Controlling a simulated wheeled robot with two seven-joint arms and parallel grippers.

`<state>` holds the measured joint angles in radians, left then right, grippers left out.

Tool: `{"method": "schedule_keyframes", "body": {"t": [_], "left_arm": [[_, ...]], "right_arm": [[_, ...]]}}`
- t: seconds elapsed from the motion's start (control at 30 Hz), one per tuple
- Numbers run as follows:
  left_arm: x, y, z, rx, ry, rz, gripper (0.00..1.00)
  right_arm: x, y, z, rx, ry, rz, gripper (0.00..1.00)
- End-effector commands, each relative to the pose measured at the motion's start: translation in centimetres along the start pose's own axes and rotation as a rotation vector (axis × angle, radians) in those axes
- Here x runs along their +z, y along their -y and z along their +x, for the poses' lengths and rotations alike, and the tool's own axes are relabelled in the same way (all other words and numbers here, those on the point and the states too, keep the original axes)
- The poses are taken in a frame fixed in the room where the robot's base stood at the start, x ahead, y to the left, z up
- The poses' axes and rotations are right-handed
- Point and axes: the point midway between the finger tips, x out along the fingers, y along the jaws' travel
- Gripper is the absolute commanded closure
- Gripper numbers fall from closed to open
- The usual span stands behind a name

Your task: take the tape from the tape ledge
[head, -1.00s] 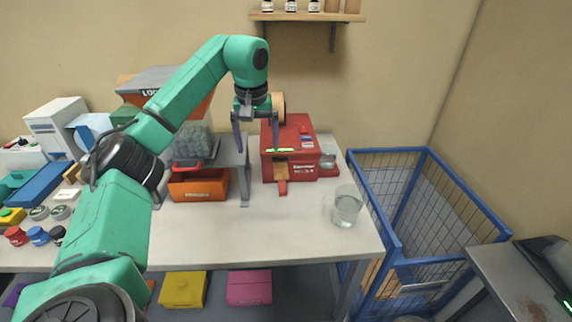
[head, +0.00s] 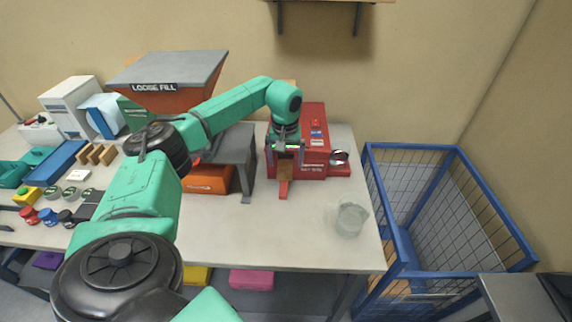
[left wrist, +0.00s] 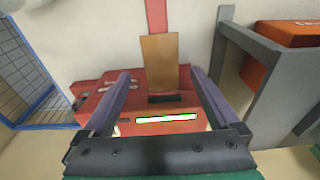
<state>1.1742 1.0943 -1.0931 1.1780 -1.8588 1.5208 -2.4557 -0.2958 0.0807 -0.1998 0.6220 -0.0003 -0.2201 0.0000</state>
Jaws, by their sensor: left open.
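The red tape dispenser (head: 315,145) stands at the back of the table. A short brown strip of tape (head: 285,173) comes out of its front onto the narrow red ledge (head: 283,190). In the left wrist view the tape (left wrist: 159,60) shows as a flat brown piece running from the dark slot onto the red ledge (left wrist: 156,16). My left gripper (head: 288,152) is at the dispenser's front, pointing down. In the left wrist view its two fingers (left wrist: 160,80) are apart, one on each side of the tape, with nothing between them gripped. My right gripper is not in view.
A grey stand (head: 238,145) with an orange bin (head: 208,179) is left of the dispenser. A clear glass (head: 351,220) stands at the front right of the table. A blue wire cage (head: 420,150) is beyond the right edge. The table front is clear.

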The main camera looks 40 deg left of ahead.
Motion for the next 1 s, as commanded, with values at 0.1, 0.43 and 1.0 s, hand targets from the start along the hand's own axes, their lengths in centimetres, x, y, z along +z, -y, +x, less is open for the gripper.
{"method": "schedule_keyframes", "body": {"t": [0.1,0.43,1.0], "left_arm": [[0.0,0.0,1.4,0.0,0.002,-0.002,0.05],[0.0,0.0,1.9,0.001,0.0,-0.001,0.47],[-0.2,-0.1,1.1,0.003,-0.003,-0.001,0.93]], "right_arm": [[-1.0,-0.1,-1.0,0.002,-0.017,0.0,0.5],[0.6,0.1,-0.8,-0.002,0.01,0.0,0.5],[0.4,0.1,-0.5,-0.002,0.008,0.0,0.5]]}}
